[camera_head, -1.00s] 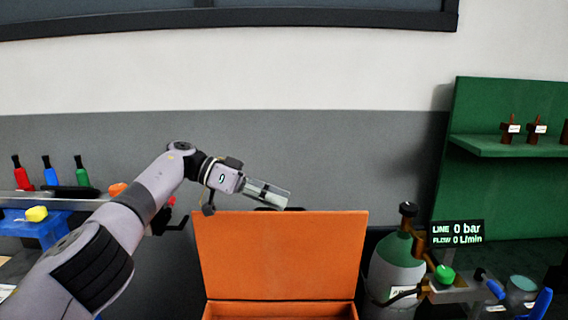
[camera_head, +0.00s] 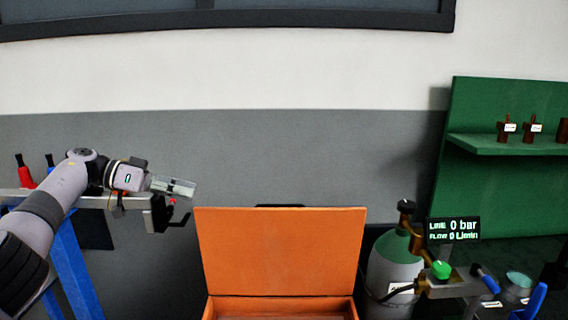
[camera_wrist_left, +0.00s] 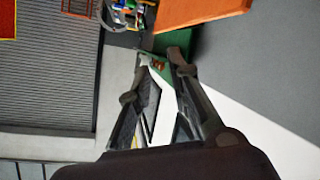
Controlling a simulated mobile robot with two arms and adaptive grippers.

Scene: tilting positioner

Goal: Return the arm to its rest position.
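My left arm comes in from the left in the head view. Its gripper (camera_head: 184,188) points right and hangs in free air, left of the orange case's raised lid. In the left wrist view the two fingers (camera_wrist_left: 162,62) stand apart, with a gap showing the background between their tips. Nothing is held between them. My right gripper is in neither view.
The open orange case (camera_head: 280,252) stands at the centre. A green and grey gas cylinder (camera_head: 393,268) with a regulator and a display (camera_head: 454,230) reading 0 bar is to its right. A green shelf (camera_head: 505,145) holds brown parts. A red bottle (camera_head: 25,172) stands behind my arm.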

